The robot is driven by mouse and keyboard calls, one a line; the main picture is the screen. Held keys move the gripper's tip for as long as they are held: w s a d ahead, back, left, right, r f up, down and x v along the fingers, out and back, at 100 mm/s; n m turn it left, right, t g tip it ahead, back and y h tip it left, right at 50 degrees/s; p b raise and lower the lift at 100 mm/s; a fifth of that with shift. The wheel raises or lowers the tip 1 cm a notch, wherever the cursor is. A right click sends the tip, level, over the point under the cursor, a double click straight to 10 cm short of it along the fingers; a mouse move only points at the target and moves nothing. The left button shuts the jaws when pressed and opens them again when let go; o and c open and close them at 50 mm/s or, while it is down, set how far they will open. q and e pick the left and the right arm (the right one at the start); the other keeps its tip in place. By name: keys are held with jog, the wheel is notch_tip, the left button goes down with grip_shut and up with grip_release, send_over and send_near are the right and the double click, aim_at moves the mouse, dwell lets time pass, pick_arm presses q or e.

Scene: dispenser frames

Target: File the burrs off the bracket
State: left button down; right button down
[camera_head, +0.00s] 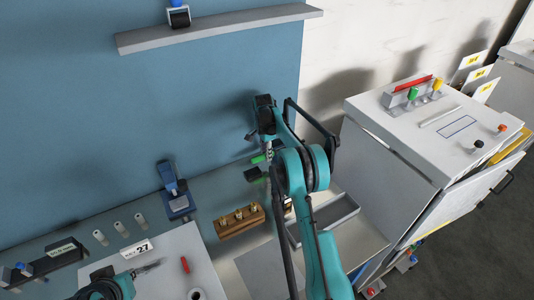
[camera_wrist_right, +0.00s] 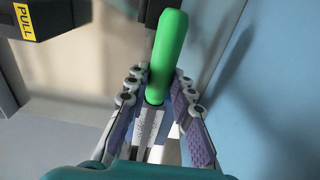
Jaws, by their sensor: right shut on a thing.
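My right gripper (camera_head: 267,150) is raised above the bench in front of the blue wall panel. In the right wrist view, its fingers (camera_wrist_right: 158,97) are shut on a file with a green handle (camera_wrist_right: 168,50). The flat grey metal (camera_wrist_right: 149,124) of the file lies between the fingers. A blue vise (camera_head: 178,196) stands on the bench to the left of the right gripper. I cannot make out the bracket for certain. My left gripper (camera_head: 149,267) shows small at the lower left, low over a pale mat (camera_head: 190,245); its jaw state is unclear.
A wooden block (camera_head: 240,222) with several pegs stands below the right gripper. A grey tray (camera_head: 325,220) lies to its right, partly behind my arm. A white cabinet (camera_head: 385,165) stands at the right. A shelf (camera_head: 220,28) juts from the panel.

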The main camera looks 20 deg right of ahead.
jog(key=shift+s+a+r, duration=0.1)
jog(key=shift+a+r, duration=0.05)
jog(key=shift+a, duration=1)
jog(key=shift+a, duration=0.15)
jog(key=shift+s+a+b, duration=0.1)
jog(key=shift+a+b, duration=0.25)
jog(key=shift+a, duration=0.75)
jog(key=shift+d+f, duration=0.2)
jog(key=shift+d, duration=1.1)
